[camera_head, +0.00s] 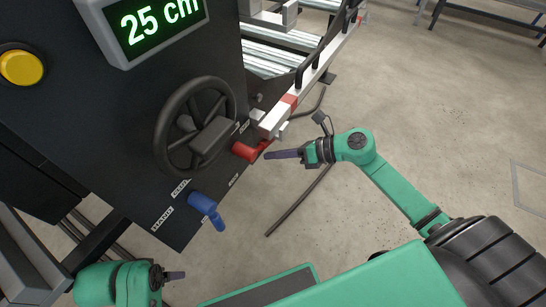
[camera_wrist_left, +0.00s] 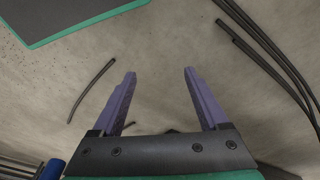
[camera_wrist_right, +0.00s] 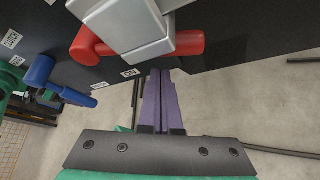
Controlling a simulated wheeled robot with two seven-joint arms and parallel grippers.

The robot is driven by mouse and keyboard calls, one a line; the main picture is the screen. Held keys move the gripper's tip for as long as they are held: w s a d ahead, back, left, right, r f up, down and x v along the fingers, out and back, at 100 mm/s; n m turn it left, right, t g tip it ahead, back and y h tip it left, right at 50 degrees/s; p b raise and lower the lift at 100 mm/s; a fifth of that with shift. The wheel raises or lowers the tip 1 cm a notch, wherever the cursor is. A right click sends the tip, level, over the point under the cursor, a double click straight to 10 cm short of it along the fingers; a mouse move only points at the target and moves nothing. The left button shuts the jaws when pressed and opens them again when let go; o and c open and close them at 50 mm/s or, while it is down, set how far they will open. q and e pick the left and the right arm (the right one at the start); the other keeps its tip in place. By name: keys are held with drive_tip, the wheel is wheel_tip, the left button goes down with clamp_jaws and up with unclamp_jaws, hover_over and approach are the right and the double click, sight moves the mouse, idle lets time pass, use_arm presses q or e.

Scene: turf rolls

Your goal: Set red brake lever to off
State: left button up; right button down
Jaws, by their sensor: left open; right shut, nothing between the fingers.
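The red brake lever (camera_head: 245,152) sits on the lower right edge of the dark control panel (camera_head: 115,170), its handle pointing right, below the white rail's end. In the right wrist view, the red lever (camera_wrist_right: 190,43) shows on both sides of a pale metal block that hides its middle. A label beside it seems to read ON. My right gripper (camera_head: 270,155) is shut and empty, its tips just right of the lever; contact is not clear. In the right wrist view its fingers (camera_wrist_right: 160,75) point toward the block and lever. My left gripper (camera_wrist_left: 160,75) is open and empty, low at the left.
A blue lever (camera_head: 207,208) sits lower left of the red one. A black handwheel (camera_head: 195,125) stands out above them. A white rail with red marks (camera_head: 315,75) runs up right. Dark rods lie on the concrete floor, which is open to the right.

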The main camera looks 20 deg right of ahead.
use_arm(q)
drive_tip(key=f, duration=0.2)
drive_tip(key=f+p, duration=0.1)
drive_tip(key=f, duration=0.1)
drive_tip(key=shift+w+a, duration=0.15)
drive_tip(key=shift+w, duration=0.15)
use_arm(e)
drive_tip(key=shift+w+d+r+n+t+h, duration=0.2)
drive_tip(key=shift+d+r+n+h, duration=0.05)
drive_tip(key=shift+r+n+h, duration=0.2)
drive_tip(key=shift+w+d+r+n+t+h, duration=0.15)
drive_tip(key=shift+d+r+n+t+h, duration=0.05)
drive_tip(key=shift+r+n+h, duration=0.2)
use_arm(q)
drive_tip(key=shift+f, duration=0.1)
use_arm(e)
drive_tip(key=shift+f, duration=0.1)
